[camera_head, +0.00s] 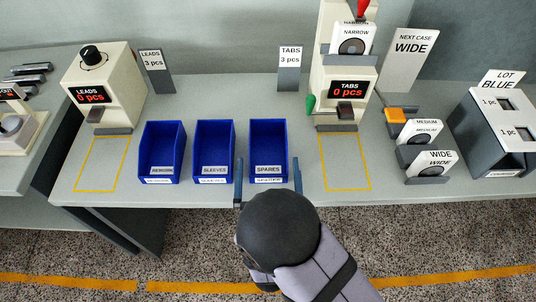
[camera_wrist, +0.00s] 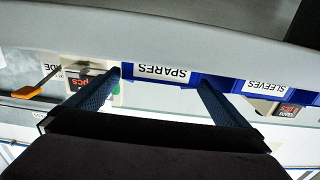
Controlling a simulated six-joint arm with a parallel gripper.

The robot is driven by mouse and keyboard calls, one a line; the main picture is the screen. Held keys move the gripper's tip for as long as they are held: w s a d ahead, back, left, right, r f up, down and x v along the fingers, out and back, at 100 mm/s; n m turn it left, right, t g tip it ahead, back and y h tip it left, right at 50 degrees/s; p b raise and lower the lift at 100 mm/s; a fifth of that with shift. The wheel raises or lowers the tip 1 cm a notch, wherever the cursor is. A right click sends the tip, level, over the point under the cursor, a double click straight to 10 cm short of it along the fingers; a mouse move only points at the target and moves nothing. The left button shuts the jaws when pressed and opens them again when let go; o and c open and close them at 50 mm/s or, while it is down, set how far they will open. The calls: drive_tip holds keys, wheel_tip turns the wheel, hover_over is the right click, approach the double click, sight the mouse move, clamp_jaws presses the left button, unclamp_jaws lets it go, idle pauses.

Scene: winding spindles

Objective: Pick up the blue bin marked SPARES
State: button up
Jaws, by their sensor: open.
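The blue SPARES bin (camera_head: 267,148) stands on the grey bench, the rightmost of three blue bins in a row. In the wrist view its front (camera_wrist: 162,72) and white label appear upside down between my two fingers. My gripper (camera_head: 268,178) is open, with one blue finger on each side of the bin's front end. In the wrist view the fingertips (camera_wrist: 162,80) are near the two sides of the bin's front. I cannot tell whether either finger touches the bin. The left finger lies in the gap between the SPARES and SLEEVES bins in the head view.
The SLEEVES bin (camera_head: 214,150) stands close on the left, with the REWORK bin (camera_head: 162,150) beyond it. A yellow outlined area (camera_head: 345,162) and the TABS machine (camera_head: 345,88) are to the right. The LEADS machine (camera_head: 103,82) is at the left.

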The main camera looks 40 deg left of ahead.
sight(268, 155)
drive_tip(key=shift+w+a+p, duration=0.3)
drive_tip(key=shift+w+a, duration=0.1)
drive_tip(key=shift+w, duration=0.1)
drive_tip(key=shift+p+x, duration=0.9)
drive_tip(key=shift+x, duration=2.1)
drive_tip(key=shift+f, duration=0.15)
drive_tip(key=c, duration=1.2)
